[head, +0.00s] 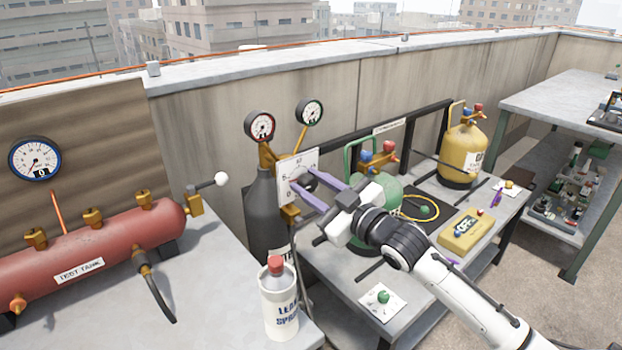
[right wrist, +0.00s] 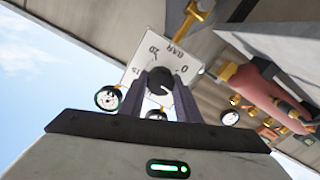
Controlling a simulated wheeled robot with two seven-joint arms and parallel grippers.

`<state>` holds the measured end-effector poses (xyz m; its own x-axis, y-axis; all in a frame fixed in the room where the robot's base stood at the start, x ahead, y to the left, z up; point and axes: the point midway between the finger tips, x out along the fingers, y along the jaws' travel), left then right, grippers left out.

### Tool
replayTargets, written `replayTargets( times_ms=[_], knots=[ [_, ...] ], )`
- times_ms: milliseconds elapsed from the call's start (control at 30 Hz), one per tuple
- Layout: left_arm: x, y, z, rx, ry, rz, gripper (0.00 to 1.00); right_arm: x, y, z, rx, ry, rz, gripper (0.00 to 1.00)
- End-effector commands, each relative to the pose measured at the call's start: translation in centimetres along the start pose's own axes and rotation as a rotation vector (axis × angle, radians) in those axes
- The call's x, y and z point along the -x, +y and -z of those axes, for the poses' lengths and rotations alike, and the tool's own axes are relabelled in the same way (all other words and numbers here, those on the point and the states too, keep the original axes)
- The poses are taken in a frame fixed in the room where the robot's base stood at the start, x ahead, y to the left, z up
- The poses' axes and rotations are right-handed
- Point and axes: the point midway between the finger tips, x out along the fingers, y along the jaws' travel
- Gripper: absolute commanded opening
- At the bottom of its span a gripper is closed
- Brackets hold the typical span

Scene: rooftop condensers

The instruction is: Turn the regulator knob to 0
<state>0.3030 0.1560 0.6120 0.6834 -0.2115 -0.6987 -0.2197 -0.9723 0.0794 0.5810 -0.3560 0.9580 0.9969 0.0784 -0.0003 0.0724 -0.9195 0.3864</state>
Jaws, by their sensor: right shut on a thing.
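The dark round regulator knob (head: 308,180) sits on a white dial plate (head: 291,170) at the dark grey cylinder (head: 262,215). My right gripper (head: 312,188) is shut on the knob, one purple-grey finger on each side. In the right wrist view the knob (right wrist: 158,79) is between the fingertips (right wrist: 160,88), in front of the plate (right wrist: 146,50). My left gripper is not in view.
Two gauges (head: 260,125) stand above the knob on brass fittings. A red test tank (head: 95,250) and a leak spray bottle (head: 279,305) are on the left bench. A green cylinder (head: 377,190), a yellow cylinder (head: 463,155) and a yellow meter (head: 466,230) are to the right.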

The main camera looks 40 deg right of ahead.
Motion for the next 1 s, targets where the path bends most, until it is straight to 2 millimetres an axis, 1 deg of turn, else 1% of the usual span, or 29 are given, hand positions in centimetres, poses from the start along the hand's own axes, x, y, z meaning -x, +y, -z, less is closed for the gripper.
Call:
replayTargets(
  times_ms=[33, 167, 367, 600, 800, 1000],
  knots=[
    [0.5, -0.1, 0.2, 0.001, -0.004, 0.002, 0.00, 0.0, 0.1, 0.3, 0.043, -0.001, 0.002, 0.08],
    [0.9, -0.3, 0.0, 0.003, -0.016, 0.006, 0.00, 0.0, 0.1, 0.3, 0.169, -0.001, 0.001, 0.08],
    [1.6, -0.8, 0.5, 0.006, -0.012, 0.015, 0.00, 0.0, -0.1, 0.3, 0.358, 0.000, 0.001, 0.08],
    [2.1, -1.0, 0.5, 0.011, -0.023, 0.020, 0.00, 0.0, -0.2, 0.2, 0.580, 0.000, 0.001, 0.08],
    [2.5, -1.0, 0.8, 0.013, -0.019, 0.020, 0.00, 0.0, -0.3, 0.1, 0.734, 0.001, 0.002, 0.08],
    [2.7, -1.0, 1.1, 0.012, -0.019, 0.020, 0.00, 0.0, -0.3, 0.0, 0.843, 0.002, 0.001, 0.08]
  ],
)
